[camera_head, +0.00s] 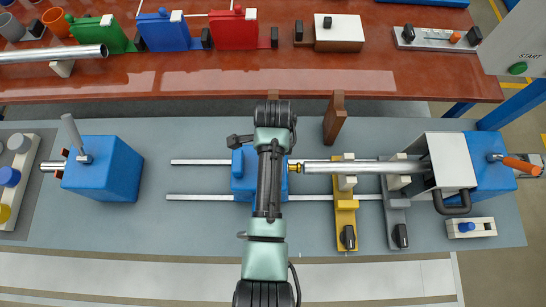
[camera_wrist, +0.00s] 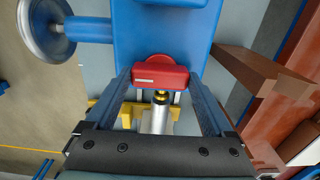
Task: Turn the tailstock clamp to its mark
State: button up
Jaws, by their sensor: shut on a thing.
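The blue tailstock (camera_head: 239,186) sits on two rails in the middle of the bench, mostly hidden behind my arm in the head view. In the wrist view the tailstock (camera_wrist: 160,35) fills the top centre. Its red clamp (camera_wrist: 168,70) has a short white line on its near face. My gripper (camera_wrist: 160,77) is shut on the clamp, one finger on each side. The clamp's mark on the tailstock cannot be made out. In the head view my fingers and the clamp are hidden under my arm.
A silver tube (camera_head: 328,167) runs right from the tailstock's brass tip over a yellow support (camera_head: 345,205) and a grey one (camera_head: 396,215). A brown upright block (camera_head: 335,120) stands behind. The tailstock's handwheel (camera_wrist: 45,30) projects left in the wrist view. The bench's front left is clear.

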jog(key=shift+n, duration=0.4)
jog(key=n+p, duration=0.2)
jog(key=n, duration=0.1)
jog(key=shift+r+n, duration=0.15)
jog(key=shift+n, duration=0.25)
jog(key=n+p, duration=0.1)
jog(key=n, duration=0.3)
jog(key=n+p, duration=0.1)
jog(key=n, duration=0.4)
jog(key=n+p, duration=0.1)
jog(key=n, duration=0.3)
jog(key=shift+n, duration=0.3)
jog(key=o, duration=1.1)
